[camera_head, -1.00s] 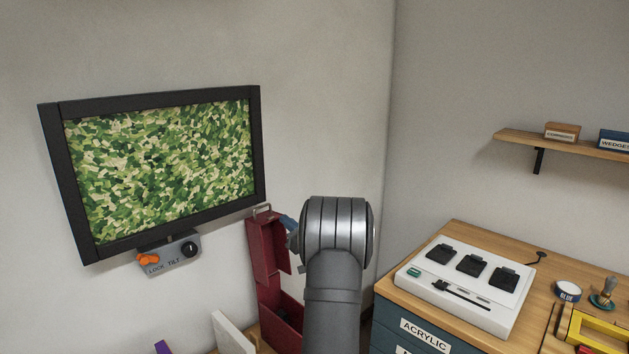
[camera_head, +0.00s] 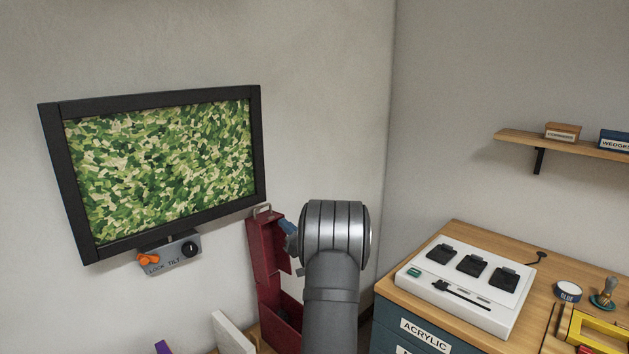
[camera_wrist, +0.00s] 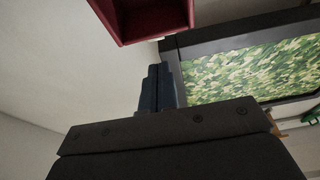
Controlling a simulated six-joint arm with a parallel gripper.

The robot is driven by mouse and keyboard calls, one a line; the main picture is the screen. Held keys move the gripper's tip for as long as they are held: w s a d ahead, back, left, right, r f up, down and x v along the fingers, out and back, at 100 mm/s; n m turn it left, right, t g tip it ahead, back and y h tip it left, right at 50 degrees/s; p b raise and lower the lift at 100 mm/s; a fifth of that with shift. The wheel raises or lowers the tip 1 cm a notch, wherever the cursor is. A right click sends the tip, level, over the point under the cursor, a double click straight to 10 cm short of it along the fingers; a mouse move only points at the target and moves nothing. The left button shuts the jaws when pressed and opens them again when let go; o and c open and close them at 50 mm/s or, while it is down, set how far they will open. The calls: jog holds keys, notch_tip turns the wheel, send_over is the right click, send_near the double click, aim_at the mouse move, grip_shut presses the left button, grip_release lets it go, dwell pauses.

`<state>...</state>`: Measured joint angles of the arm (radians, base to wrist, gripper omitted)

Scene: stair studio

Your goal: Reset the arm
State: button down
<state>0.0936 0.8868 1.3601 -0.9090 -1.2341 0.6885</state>
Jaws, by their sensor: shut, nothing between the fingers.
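My arm rises at the bottom centre of the head view, with its grey rounded joint in front of the wall corner. My gripper shows only as a small bluish part left of that joint. In the wrist view my gripper (camera_wrist: 157,88) has its dark blue fingers together, with nothing between them. The fingers point toward the wall beside the framed picture, and a dark red box shows above them.
A framed green camouflage picture (camera_head: 160,170) hangs left, above a grey lock-tilt control (camera_head: 172,258) with an orange lever. An open dark red box (camera_head: 267,262) stands close behind my arm. A white device (camera_head: 465,290) sits on the cabinet right. A shelf (camera_head: 570,145) is on the wall.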

jog(key=v, duration=1.1)
notch_tip(320, 180, up, 13)
jog(key=n+g+h, duration=0.5)
jog(key=n+g, duration=0.1)
jog(key=n, duration=1.1)
jog(key=shift+a+n+h, duration=0.25)
jog(key=shift+n+h, duration=0.05)
jog(key=shift+w+r, duration=0.1)
notch_tip(320, 180, down, 11)
jog(key=a+m+t+y, duration=0.1)
jog(key=m+t+y, duration=0.2)
jog(key=m, duration=1)
jog(key=y, duration=0.2)
jog(key=shift+a+r+y, duration=0.2)
jog(key=shift+a+y, duration=0.05)
jog(key=shift+y, duration=0.15)
